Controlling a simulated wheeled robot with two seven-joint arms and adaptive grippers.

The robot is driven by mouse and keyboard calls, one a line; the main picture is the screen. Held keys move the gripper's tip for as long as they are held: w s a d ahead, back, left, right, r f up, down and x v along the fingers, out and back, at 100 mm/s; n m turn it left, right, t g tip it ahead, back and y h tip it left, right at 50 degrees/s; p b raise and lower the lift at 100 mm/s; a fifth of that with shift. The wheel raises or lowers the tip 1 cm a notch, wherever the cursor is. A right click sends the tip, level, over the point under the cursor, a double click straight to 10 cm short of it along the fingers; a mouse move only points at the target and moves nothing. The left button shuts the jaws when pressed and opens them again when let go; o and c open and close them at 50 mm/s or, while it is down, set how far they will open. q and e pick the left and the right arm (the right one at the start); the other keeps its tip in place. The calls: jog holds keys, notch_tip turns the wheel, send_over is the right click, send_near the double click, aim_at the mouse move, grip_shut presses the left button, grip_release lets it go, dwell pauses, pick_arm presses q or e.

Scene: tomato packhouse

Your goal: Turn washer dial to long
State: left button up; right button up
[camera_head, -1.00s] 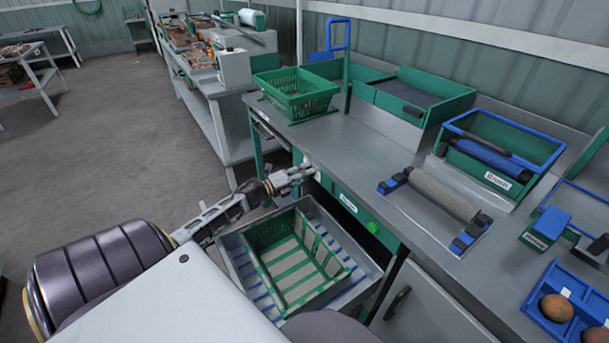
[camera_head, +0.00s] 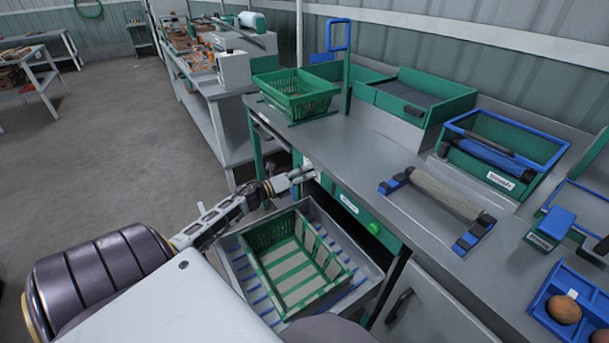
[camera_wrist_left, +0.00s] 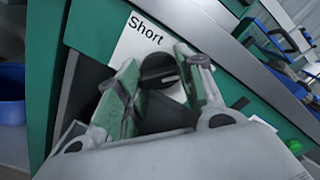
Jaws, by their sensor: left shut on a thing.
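The washer dial (camera_wrist_left: 158,68) is a dark round knob on a white plate (camera_wrist_left: 140,42) marked "Short", seen in the left wrist view. Its lower part is hidden by my fingers. My left gripper (camera_wrist_left: 166,74) is shut on the dial, with one finger on each side. In the head view my left gripper (camera_head: 303,174) reaches the green front panel (camera_head: 338,194) under the bench, where its fingers hide the dial. No "long" mark shows. My right gripper is not in view.
An open tray (camera_head: 235,260) with a green crate (camera_head: 255,275) juts out below my left gripper. A green button (camera_head: 374,229) sits right of it. The bench top (camera_head: 360,150) holds a green basket (camera_head: 295,104) and a roller frame (camera_head: 445,193). Open floor lies left.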

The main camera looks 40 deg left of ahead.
pick_arm(q)
jog(key=shift+f, duration=0.1)
jog(key=o, duration=1)
jog(key=shift+s, duration=0.15)
jog(key=shift+v, duration=3.6)
